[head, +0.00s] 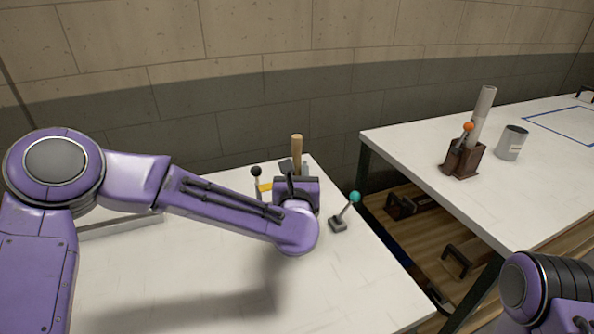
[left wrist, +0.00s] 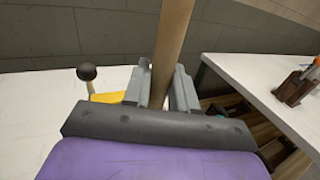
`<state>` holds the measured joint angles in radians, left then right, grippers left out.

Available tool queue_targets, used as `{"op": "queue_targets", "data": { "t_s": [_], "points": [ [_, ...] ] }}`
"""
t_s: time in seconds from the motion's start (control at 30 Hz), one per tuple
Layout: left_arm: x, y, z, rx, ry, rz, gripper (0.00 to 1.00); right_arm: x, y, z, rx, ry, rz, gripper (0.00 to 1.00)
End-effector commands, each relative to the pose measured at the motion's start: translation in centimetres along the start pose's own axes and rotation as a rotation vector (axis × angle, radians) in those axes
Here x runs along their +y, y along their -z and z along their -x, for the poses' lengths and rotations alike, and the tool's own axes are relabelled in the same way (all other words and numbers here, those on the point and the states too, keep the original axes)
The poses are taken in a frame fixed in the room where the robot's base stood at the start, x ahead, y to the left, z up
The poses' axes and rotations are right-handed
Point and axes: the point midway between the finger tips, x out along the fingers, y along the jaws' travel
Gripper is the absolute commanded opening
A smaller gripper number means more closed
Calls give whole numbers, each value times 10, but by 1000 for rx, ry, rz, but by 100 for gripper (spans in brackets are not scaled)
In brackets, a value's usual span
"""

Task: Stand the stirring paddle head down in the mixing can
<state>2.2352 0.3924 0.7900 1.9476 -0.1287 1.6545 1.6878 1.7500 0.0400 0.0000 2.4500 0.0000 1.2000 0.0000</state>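The stirring paddle (head: 297,147) shows as a pale wooden handle rising upright above my left gripper (head: 291,178) at the back of the near table. In the left wrist view the handle (left wrist: 172,40) runs between the two grey fingers (left wrist: 162,88), which close on it from both sides. The paddle's head is hidden behind the gripper and arm. A grey metal can (head: 512,143) with a pale label, which looks like the mixing can, stands upright on the right table, far from the gripper. My right gripper is out of view; only part of that arm shows.
A teal-knobbed tool (head: 345,211) stands right of the left gripper. A black-knobbed stick (head: 256,181) and a yellow piece (head: 265,187) are left of it. A brown holder (head: 463,159) with an orange knob and pale roll stands left of the can. A gap separates the tables.

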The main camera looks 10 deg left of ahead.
Motion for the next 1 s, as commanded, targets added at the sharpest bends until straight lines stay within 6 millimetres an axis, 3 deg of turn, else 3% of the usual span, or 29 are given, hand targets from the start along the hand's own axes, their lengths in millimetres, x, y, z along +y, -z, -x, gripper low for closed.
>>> {"op": "queue_targets", "data": {
  "t_s": [0.03, 0.1, 0.43, 0.8, 1.0],
  "points": [
    [0, 0, 0, 0, 0, 0, 42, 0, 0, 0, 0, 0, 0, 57],
    [0, 0, 0, 0, 0, 0, 55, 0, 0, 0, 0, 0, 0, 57],
    [0, 1, 6, 0, 1, 0, 55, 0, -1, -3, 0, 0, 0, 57],
    [-1, 2, 87, -2, 3, 0, 55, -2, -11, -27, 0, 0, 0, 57],
    [0, 0, 105, 0, 0, 1, 55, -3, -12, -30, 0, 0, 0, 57]
  ]
}}
